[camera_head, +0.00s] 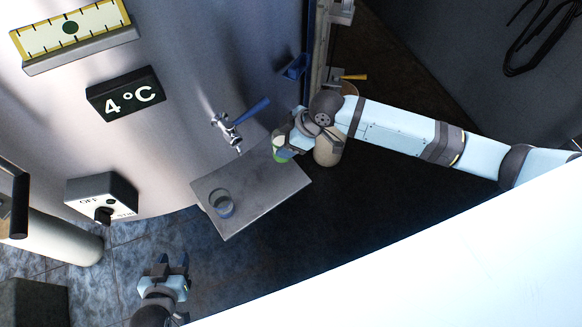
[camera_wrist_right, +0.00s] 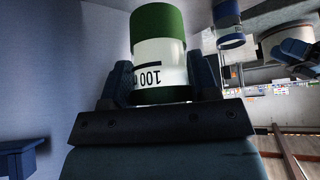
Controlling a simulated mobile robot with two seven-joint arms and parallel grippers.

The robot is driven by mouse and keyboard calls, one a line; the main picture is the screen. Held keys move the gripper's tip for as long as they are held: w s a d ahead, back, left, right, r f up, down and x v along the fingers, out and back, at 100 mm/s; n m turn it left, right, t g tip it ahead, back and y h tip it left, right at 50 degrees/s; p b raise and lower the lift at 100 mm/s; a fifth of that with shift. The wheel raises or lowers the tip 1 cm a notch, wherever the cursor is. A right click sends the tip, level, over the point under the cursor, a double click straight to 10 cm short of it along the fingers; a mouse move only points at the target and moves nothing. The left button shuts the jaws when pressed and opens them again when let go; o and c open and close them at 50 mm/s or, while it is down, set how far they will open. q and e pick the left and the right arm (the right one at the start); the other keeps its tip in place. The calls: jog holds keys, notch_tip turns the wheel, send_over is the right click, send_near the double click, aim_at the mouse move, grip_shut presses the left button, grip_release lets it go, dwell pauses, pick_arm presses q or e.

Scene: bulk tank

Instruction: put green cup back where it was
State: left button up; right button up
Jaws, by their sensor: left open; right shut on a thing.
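The green cup (camera_wrist_right: 158,50) is green and white with "100" marked on its side. In the right wrist view it sits between the fingers of my right gripper (camera_wrist_right: 165,85), which is shut on it. In the head view the green cup (camera_head: 280,155) shows partly at the right gripper (camera_head: 287,146), by the upper right edge of the grey metal shelf (camera_head: 265,197). The gripper hides part of the cup, and I cannot tell whether it touches the shelf. My left gripper (camera_head: 173,265) is open and empty, low at the left over the floor.
A grey-blue round cup (camera_head: 221,203) stands on the shelf's left part. A tap with a blue lever (camera_head: 232,124) sticks out of the tank wall above the shelf. The shelf's middle is clear.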

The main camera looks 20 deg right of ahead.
notch_tip(320, 180, down, 5)
jog(key=shift+f, duration=0.1)
notch_tip(320, 180, down, 4)
jog(key=shift+f+p, duration=0.15)
jog(key=shift+p, duration=0.25)
jog(key=shift+f, duration=0.15)
jog(key=shift+f, duration=0.15)
jog(key=o, duration=1)
jog(key=shift+o, duration=0.2)
